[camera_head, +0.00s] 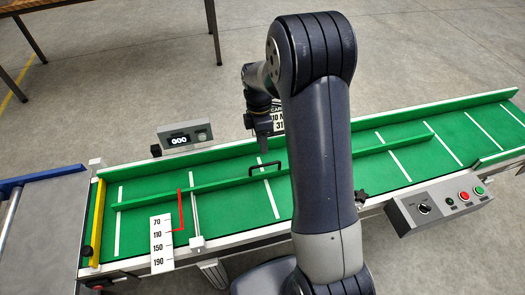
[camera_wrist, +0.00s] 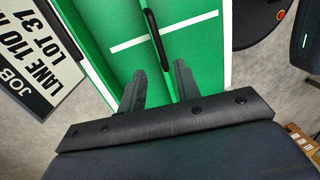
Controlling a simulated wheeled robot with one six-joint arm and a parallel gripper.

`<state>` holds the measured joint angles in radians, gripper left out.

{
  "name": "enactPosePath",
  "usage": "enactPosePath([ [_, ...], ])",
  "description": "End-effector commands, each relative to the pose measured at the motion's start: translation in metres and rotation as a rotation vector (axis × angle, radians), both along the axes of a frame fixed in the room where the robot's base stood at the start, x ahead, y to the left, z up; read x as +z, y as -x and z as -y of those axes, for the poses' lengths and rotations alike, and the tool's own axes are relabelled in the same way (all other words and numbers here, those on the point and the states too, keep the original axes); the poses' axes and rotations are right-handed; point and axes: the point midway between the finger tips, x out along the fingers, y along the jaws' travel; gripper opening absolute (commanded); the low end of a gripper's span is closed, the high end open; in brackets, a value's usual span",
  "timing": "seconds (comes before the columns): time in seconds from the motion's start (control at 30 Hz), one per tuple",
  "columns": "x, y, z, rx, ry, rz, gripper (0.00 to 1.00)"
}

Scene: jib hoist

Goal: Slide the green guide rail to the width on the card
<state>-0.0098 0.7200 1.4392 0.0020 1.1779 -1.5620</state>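The green guide rail (camera_head: 225,182) runs lengthwise over the green conveyor belt, with a black handle (camera_head: 265,165) on top. The handle also shows in the wrist view (camera_wrist: 156,38). A red pointer (camera_head: 181,210) ends beside the white scale (camera_head: 161,243), close to its 110 mark. The job card (camera_wrist: 35,55) reads LANE 110, its right end cut off; my arm partly hides it in the head view. My gripper (camera_wrist: 159,78) is open and empty, its fingers apart. The handle lies ahead of the fingertips, roughly in line with the gap; contact is not visible.
A display box (camera_head: 185,135) reading 000 stands at the belt's far side. A control box (camera_head: 437,204) with buttons sits at the near right. A yellow bar (camera_head: 94,222) crosses the belt's left end. A table (camera_head: 110,15) stands behind on open floor.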

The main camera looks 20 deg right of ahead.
Motion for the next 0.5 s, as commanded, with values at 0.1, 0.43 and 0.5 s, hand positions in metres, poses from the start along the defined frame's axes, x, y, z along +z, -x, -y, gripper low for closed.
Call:
enactPosePath([
  [0.1,0.021,-0.004,0.000,0.000,0.000,0.003,0.32],
  [0.43,0.035,-0.007,0.000,0.000,0.000,-0.001,0.32],
  [0.5,0.035,-0.007,0.000,0.000,0.000,-0.001,0.32],
])
